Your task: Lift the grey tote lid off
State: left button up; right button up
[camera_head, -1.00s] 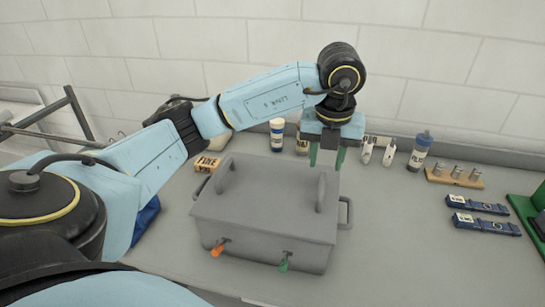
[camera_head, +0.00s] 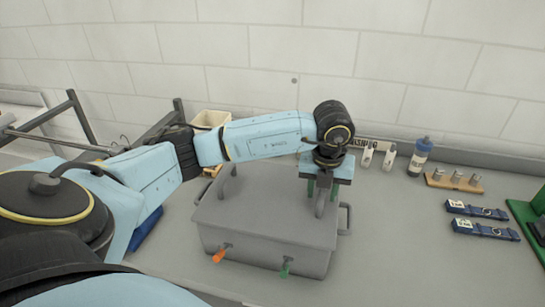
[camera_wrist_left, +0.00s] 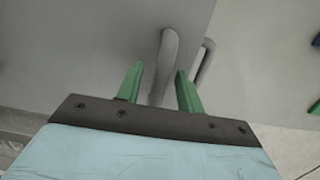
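The grey tote (camera_head: 268,243) stands on the bench with its grey lid (camera_head: 262,213) on top. The lid has two upright loop handles, one at the left (camera_head: 228,182) and one at the right (camera_head: 320,203). My left gripper (camera_head: 321,190) is over the right handle, pointing down. In the left wrist view, its green fingers (camera_wrist_left: 158,88) are apart, one on each side of the lid handle (camera_wrist_left: 168,60), with gaps showing. The tote's side handle (camera_wrist_left: 206,62) lies outside the fingers. My right gripper is not in view.
An orange fitting (camera_head: 221,253) and a green fitting (camera_head: 286,267) stick out of the tote's front. A blue-capped bottle (camera_head: 419,157), a wooden rack (camera_head: 454,181) and blue tools (camera_head: 485,229) stand to the right. The bench front right is clear.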

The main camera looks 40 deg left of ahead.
pick_arm(q)
grip_shut()
jog(key=shift+r, duration=0.2)
notch_tip(320, 180, up, 10)
jog(key=shift+f+b, duration=0.1)
jog(key=shift+b, duration=0.45)
notch_tip(320, 180, up, 9)
jog(key=p, duration=0.6)
dwell(1.1)
jog(key=shift+f, duration=0.1)
